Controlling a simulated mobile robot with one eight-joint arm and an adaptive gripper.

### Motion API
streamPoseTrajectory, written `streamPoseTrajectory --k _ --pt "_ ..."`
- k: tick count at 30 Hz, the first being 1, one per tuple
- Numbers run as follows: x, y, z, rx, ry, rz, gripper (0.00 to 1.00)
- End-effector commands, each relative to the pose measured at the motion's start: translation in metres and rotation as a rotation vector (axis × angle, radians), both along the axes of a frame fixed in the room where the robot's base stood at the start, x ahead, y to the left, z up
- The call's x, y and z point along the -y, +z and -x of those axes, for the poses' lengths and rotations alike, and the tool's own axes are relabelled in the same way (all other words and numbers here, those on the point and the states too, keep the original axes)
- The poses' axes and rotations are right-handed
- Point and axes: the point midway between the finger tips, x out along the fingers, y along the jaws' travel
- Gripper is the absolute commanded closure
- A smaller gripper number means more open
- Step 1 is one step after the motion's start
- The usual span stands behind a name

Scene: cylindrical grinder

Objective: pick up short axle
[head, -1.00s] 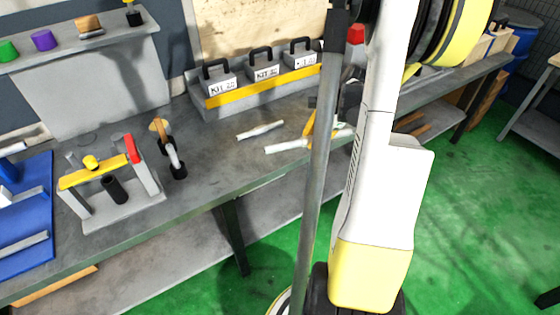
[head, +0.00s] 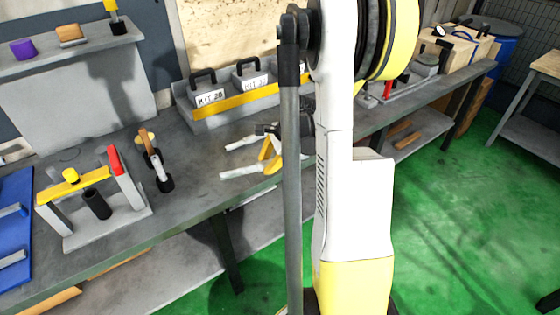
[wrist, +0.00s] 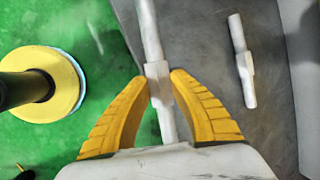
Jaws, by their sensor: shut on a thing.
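My gripper (wrist: 160,75) is shut on a pale axle (wrist: 150,30), with its yellow fingers either side of the thicker middle collar. In the head view my gripper (head: 270,156) is over the front part of the bench, and the left end of the held axle (head: 237,174) sticks out past it. A second pale axle (wrist: 243,62) lies apart on the bench, to the right in the wrist view. In the head view this second axle (head: 240,143) lies behind the held one, partly hidden. The held axle looks longer. Its height above the bench is unclear.
The grey bench (head: 190,205) has a front edge above green floor. A rack of kit boxes (head: 211,97) stands at the back. A stand with a yellow bar (head: 75,182) and a small upright tool (head: 155,165) are at left. My arm hides the middle right.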

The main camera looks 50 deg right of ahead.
Motion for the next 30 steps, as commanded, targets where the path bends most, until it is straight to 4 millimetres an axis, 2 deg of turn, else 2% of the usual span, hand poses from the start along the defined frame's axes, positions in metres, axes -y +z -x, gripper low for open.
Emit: streamPoseTrajectory --k 2,6,9,23,24,25,30 --pt "-0.006 -0.006 -0.006 0.001 0.001 0.000 1.00" --pt "-0.005 -0.026 -0.006 0.002 -0.002 0.000 1.00" --pt "-0.005 -0.033 -0.006 0.002 -0.002 0.000 1.00" --pt "-0.005 -0.040 -0.005 0.001 -0.001 0.000 1.00" --pt "-0.005 -0.040 -0.005 -0.001 -0.001 0.000 0.63" --pt "-0.005 -0.040 -0.005 -0.001 -0.001 0.000 0.58" --pt "-0.005 -0.040 -0.005 0.000 -0.001 0.000 0.58"
